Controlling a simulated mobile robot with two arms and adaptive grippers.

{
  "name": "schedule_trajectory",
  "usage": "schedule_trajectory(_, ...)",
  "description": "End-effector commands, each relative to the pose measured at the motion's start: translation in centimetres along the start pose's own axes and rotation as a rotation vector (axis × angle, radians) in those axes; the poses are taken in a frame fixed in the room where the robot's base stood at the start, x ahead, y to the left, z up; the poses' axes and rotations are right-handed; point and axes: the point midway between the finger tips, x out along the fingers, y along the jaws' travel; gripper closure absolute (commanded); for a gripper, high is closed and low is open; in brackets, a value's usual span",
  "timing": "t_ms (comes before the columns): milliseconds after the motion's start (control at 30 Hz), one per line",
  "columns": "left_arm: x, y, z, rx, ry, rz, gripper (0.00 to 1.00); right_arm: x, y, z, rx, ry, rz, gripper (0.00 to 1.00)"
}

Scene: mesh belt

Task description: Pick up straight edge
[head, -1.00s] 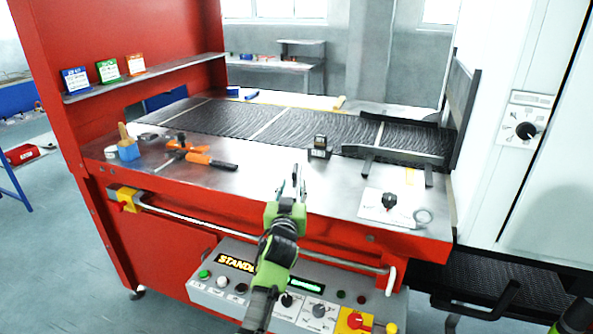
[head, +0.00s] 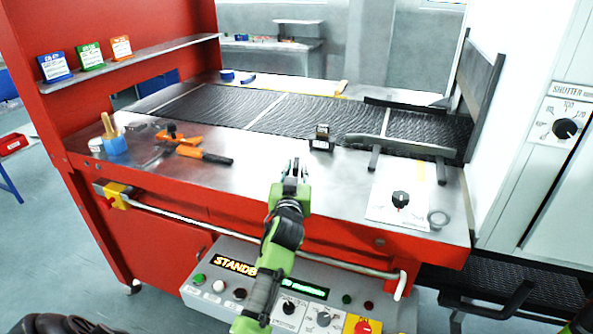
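My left gripper (head: 292,166) hangs over the front part of the steel table (head: 240,182), in the middle of the head view. Nothing shows clearly between its fingers, and I cannot tell how wide they stand. No object is clearly recognizable as the straight edge. A long grey bar (head: 412,147) on dark feet spans the right part of the table beside the mesh belt (head: 310,117); I cannot tell whether it is the straight edge or part of the machine. My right gripper is not in view.
A small black block (head: 321,139) sits beyond my gripper. A white plate with a knob (head: 400,199) lies at the right. A handrail (head: 250,234) runs along the front.

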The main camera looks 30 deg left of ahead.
Motion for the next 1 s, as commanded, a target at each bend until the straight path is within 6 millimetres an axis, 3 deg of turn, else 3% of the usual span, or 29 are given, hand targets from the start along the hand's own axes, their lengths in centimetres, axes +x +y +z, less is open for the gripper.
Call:
schedule_trajectory(167, 0.0, 0.0, 0.1, 0.0, -0.001, 0.0, 1.0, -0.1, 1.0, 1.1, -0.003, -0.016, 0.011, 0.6)
schedule_trajectory(567, 0.0, -0.1, -0.8, 0.0, 0.003, -0.001, 1.0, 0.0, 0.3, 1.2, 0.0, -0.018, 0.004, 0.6)
schedule_trajectory(767, 0.0, -0.1, -3.5, -0.001, 0.007, 0.0, 1.0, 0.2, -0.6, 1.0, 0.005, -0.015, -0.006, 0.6)
schedule_trajectory(1000, -3.9, -0.7, -8.1, -0.003, 0.01, 0.001, 1.0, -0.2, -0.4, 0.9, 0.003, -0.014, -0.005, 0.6)
